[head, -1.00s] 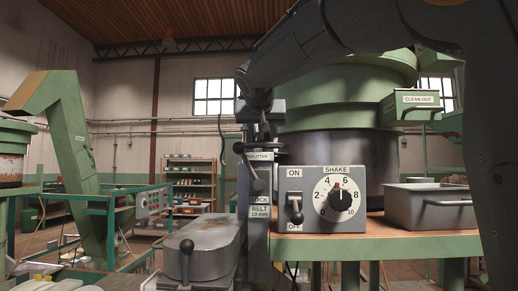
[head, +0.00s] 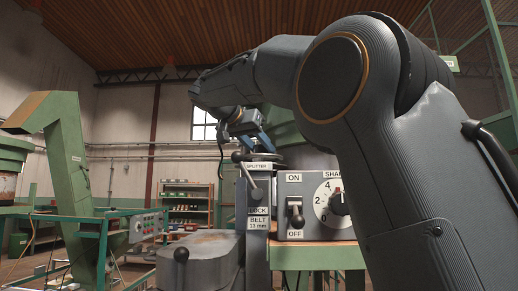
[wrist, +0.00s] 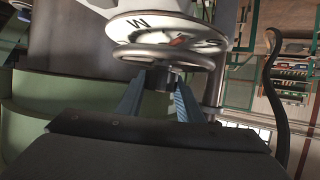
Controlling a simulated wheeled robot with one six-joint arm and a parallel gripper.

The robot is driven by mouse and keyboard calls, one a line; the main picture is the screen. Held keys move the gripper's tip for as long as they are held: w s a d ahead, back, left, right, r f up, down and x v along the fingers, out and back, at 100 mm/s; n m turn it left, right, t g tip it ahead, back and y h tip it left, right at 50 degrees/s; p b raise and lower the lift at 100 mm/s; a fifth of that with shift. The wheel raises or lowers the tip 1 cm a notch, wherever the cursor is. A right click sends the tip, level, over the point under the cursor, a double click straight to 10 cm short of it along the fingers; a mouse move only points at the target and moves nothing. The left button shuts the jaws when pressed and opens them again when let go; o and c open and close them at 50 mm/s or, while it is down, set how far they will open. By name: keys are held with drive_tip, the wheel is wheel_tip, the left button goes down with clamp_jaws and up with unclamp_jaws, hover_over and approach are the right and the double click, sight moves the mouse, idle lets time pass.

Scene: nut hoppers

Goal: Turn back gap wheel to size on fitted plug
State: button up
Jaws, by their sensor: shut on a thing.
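The gap wheel (head: 264,157) is a grey disc on top of the splitter post, above the SPLITTER label. In the wrist view the wheel (wrist: 165,57) is a round metal rim beside a white dial (wrist: 150,27) with dark marks and a red mark. My gripper (head: 257,143) comes down on the wheel from above. In the wrist view its blue fingers (wrist: 158,88) are on either side of the wheel's dark hub (wrist: 160,76), shut on it. The dial's reading is not legible. I cannot make out the fitted plug.
Below the wheel are a lever (head: 255,192) and LOCK and BELT 13 mm labels. A control box (head: 296,190) with an ON/OFF switch and SHAKE dial stands close on the right. A grey lidded housing (head: 207,250) is at front left. My arm hides much of the right side.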

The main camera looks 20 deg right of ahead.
drive_tip(key=m+g+h+p, duration=0.1)
drive_tip(key=m+g+p, duration=0.1)
drive_tip(key=m+g+h+p, duration=0.1)
drive_tip(key=p, duration=0.2)
drive_tip(key=shift+a+r+m+g, duration=0.15)
drive_tip(key=shift+m+g, duration=0.25)
drive_tip(key=m+g+h+p, duration=0.1)
drive_tip(key=m+g+p, duration=0.1)
drive_tip(key=p, duration=0.3)
drive_tip(key=shift+m+g+p, duration=0.35)
drive_tip(key=shift+m+g, duration=0.05)
drive_tip(key=shift+g, duration=0.1)
drive_tip(key=shift+m+g+p, duration=0.3)
drive_tip(key=shift+p, duration=0.25)
drive_tip(key=o, duration=1.1)
drive_tip(key=shift+w+a, duration=0.1)
drive_tip(key=shift+w, duration=0.05)
drive_tip(key=shift+c, duration=0.2)
